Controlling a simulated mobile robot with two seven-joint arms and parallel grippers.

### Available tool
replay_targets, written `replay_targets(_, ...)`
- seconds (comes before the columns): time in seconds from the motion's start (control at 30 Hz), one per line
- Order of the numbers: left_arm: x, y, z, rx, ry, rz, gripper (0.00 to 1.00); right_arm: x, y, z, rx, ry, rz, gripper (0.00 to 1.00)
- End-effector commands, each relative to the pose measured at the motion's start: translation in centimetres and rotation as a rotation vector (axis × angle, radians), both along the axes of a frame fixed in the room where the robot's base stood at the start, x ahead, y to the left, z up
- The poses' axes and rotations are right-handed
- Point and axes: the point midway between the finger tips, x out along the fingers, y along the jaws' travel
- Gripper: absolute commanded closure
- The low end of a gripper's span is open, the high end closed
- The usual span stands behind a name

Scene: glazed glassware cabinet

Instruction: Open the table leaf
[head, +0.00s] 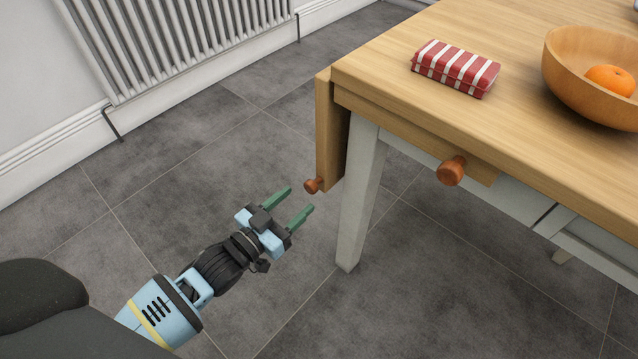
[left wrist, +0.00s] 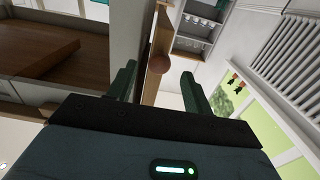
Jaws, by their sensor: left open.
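The wooden table leaf (head: 325,135) hangs folded down at the left end of the table (head: 400,42). A round orange-brown knob (head: 313,186) sits at its lower end. My left gripper (head: 300,198) is open and empty, its green fingers pointing toward this knob from just below left in the head view. In the left wrist view the knob (left wrist: 160,63) shows between the two fingers, with the leaf's edge (left wrist: 154,82) beside it; contact is not visible. A second knob (head: 451,172) sits on a wooden piece under the tabletop's front edge. My right gripper is out of view.
A red-and-white striped packet (head: 456,68) and a wooden bowl (head: 580,85) with an orange (head: 610,79) stand on the tabletop. A pale table leg (head: 360,205) is right of the leaf. A radiator (head: 180,40) lines the wall; the grey floor between is clear.

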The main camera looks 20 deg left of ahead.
Motion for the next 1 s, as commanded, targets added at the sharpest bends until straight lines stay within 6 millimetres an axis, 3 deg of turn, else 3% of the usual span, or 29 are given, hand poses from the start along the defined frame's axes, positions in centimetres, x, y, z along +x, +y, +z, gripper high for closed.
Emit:
replay_targets(0.53, 6.3, -2.3, -0.2, -0.001, 0.0, 0.0, 0.49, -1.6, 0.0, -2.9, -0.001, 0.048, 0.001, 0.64)
replay_targets(1.0, 7.2, -2.7, 0.0, -0.001, 0.001, 0.0, 0.52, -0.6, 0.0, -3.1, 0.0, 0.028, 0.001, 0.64)
